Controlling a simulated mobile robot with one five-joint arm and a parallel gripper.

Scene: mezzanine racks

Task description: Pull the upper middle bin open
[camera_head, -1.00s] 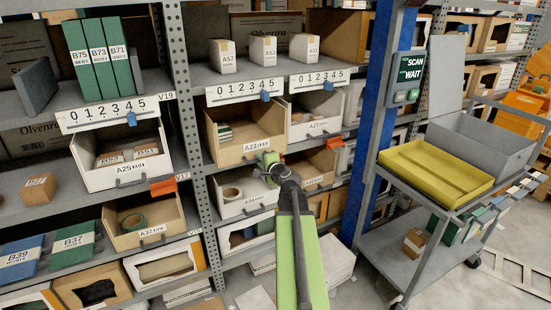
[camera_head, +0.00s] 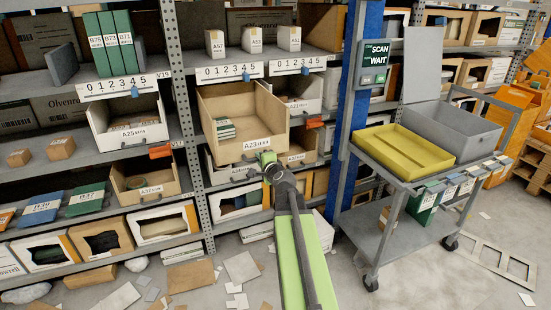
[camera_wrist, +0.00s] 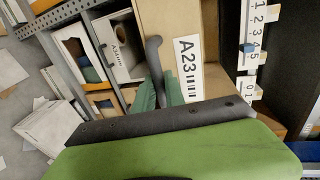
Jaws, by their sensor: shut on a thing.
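The upper middle bin is a tan open-topped bin labelled A23 (camera_head: 236,148), in the middle rack bay. It sticks out well past the shelf edge, with its inside and a small stack of green and white items (camera_head: 225,128) showing. My gripper (camera_head: 266,160) is at the bin's lower front edge, shut on its dark handle. In the wrist view the bin's front (camera_wrist: 165,20) and its A23 label (camera_wrist: 188,68) are close, and the handle (camera_wrist: 155,62) runs down to my gripper (camera_wrist: 163,98). The exact grip is partly hidden by my gripper's body.
A white bin (camera_head: 300,95) stands right of the bin, behind a rack post bay edge. A white bin A25 (camera_head: 128,125) is in the left bay. A cart with a yellow tray (camera_head: 400,152) stands at right. Cardboard scraps (camera_head: 240,267) litter the floor below.

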